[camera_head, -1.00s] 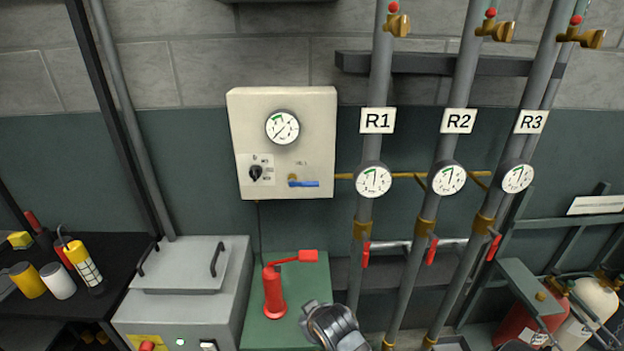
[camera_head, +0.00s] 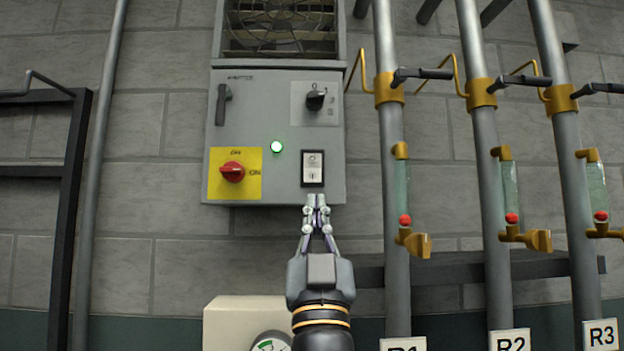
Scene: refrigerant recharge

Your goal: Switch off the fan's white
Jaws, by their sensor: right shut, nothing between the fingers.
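The fan (camera_head: 280,25) shows at the top behind a wire guard, above a grey control box (camera_head: 275,100). The white switch (camera_head: 313,168), in a dark frame, sits at the lower right of the box face. A small green-white lamp (camera_head: 277,147) glows left of it. My right gripper (camera_head: 316,203) points up with its fingers together and empty. Its tips are just below the white switch in the picture; I cannot tell whether they touch the box. My left gripper is not in view.
The box also carries a red rotary switch (camera_head: 232,172) on a yellow plate, a black knob (camera_head: 316,99) and a dark handle (camera_head: 222,104). Grey pipes (camera_head: 393,255) with sight glasses stand to the right. A cream gauge box (camera_head: 225,325) is below.

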